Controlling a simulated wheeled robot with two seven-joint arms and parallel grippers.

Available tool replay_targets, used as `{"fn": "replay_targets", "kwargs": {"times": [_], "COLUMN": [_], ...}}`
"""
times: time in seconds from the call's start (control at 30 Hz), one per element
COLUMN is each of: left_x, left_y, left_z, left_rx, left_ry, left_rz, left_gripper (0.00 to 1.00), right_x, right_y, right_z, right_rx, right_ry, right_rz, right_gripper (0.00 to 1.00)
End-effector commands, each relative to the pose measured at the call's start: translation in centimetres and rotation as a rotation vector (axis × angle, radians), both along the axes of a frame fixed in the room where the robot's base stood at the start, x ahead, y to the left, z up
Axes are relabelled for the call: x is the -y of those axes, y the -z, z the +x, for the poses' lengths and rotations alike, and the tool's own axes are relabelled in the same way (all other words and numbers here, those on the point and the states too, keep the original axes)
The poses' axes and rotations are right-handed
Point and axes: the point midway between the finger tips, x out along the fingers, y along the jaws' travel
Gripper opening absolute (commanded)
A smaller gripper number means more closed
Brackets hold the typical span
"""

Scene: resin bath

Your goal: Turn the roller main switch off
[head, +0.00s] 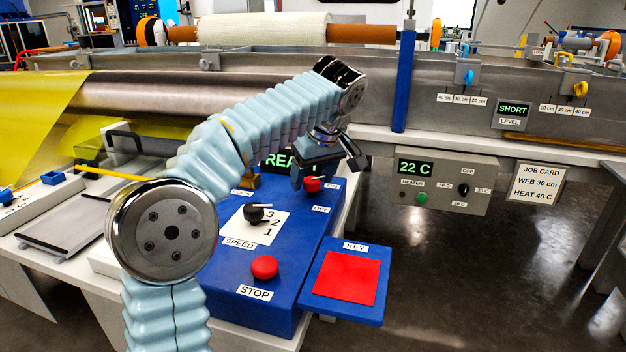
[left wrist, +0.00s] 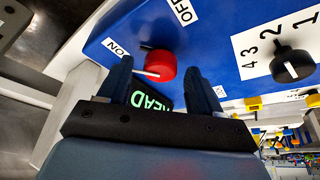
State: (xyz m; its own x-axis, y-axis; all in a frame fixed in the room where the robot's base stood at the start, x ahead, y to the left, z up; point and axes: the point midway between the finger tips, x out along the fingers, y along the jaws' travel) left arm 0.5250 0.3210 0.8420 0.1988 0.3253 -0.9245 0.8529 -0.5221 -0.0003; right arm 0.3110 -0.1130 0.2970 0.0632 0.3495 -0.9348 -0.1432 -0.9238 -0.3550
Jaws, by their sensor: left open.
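The roller main switch is a red knob (head: 312,185) on the sloping blue control box (head: 225,290). It also shows in the left wrist view (left wrist: 161,62), where its white pointer line is toward the ON label (left wrist: 116,48). The OFF label (left wrist: 183,11) is above it there. My left gripper (head: 324,172) is open at the knob. In the left wrist view, its two dark fingers (left wrist: 159,70) stand on either side of the knob, with a gap visible. A lit green display behind is partly hidden by the gripper. My right gripper is not in view.
A black speed knob (head: 254,213) and a red STOP button (head: 265,267) sit nearby on the box. A blue KEY tray with a red pad (head: 347,278) juts out at its right. A grey heater box (head: 440,182) hangs beyond. Open floor lies at right.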

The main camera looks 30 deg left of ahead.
Motion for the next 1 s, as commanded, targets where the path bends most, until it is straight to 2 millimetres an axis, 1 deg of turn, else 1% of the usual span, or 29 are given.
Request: {"fn": "replay_targets", "kwargs": {"times": [0.07,0.3,0.67,0.87,1.0], "left_x": [-0.10,-0.11,-0.11,-0.12,-0.14], "left_y": [0.26,0.26,0.24,0.22,0.15], "left_z": [0.05,0.07,0.05,0.05,-0.02], "left_rx": [0.000,0.001,0.000,0.001,0.001], "left_ry": [0.000,0.000,0.000,0.010,0.048], "left_rz": [0.000,0.000,0.000,-0.001,0.000], "left_gripper": [0.64,0.64,0.09,0.09,0.09], "right_x": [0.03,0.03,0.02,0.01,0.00], "right_y": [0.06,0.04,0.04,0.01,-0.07], "right_z": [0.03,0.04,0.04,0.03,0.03], "right_rx": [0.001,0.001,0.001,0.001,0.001], "right_ry": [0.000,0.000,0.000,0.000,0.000], "right_rz": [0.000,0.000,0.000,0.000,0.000], "right_gripper": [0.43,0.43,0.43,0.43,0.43]}}
